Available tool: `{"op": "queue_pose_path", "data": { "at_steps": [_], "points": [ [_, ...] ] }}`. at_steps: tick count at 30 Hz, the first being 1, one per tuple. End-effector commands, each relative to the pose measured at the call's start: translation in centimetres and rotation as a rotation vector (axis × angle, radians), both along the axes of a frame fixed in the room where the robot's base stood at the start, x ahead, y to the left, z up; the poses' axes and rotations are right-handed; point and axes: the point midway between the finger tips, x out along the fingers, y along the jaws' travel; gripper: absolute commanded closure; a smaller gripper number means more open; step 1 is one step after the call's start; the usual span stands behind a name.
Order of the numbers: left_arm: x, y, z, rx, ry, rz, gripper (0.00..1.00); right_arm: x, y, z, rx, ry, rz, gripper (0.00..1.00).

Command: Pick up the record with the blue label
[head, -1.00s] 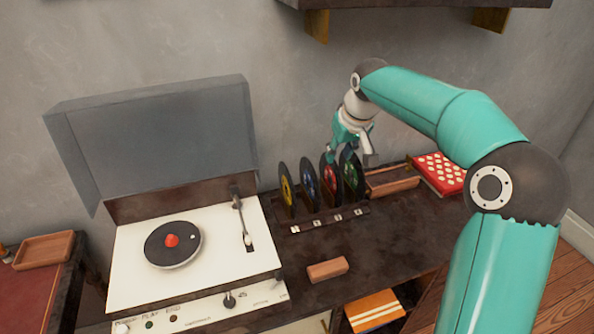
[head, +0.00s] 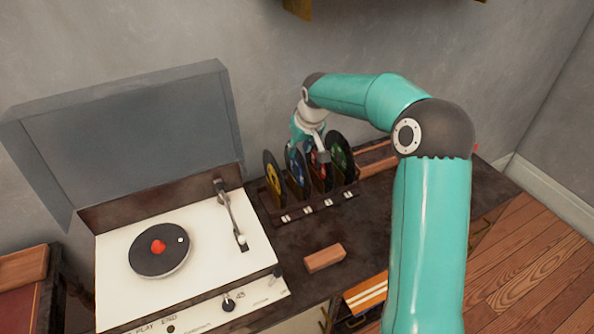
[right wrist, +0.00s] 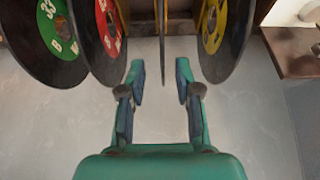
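The record with the blue label (head: 296,172) stands upright in a dark rack (head: 311,208), second from the left, partly hidden by my right gripper (head: 309,152). In the right wrist view, my right gripper (right wrist: 161,84) is open, its two fingers apart. A record seen edge-on (right wrist: 162,30), between the red and yellow ones, lines up with the gap between them; its label face does not show there. I cannot tell whether its rim is inside the gap. My left gripper is not in view.
A yellow-label record (head: 271,180) stands to the left in the rack; red-label (right wrist: 108,28) and green-label (head: 341,156) ones stand on the other side, close together. A turntable (head: 205,262) with an open lid is at left. A reddish block (head: 325,258) lies in front.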

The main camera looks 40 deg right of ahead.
Motion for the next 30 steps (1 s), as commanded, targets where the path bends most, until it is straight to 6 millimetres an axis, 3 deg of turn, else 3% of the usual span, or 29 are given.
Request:
{"op": "queue_pose_path", "data": {
  "at_steps": [8, 16, 25, 30],
  "points": [
    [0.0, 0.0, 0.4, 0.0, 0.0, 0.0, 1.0, 0.6, -0.1, -1.8, 0.001, 0.003, 0.0, 0.67],
    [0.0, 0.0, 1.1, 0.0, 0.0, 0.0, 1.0, 1.9, -0.2, -5.2, 0.001, 0.003, 0.001, 0.67],
    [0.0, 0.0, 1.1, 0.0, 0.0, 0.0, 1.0, 2.2, -0.3, -5.7, -0.001, -0.001, 0.001, 0.67],
    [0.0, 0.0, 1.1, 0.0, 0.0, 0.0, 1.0, 2.2, -0.3, -5.7, -0.001, -0.001, 0.002, 0.93]
  ]
}}
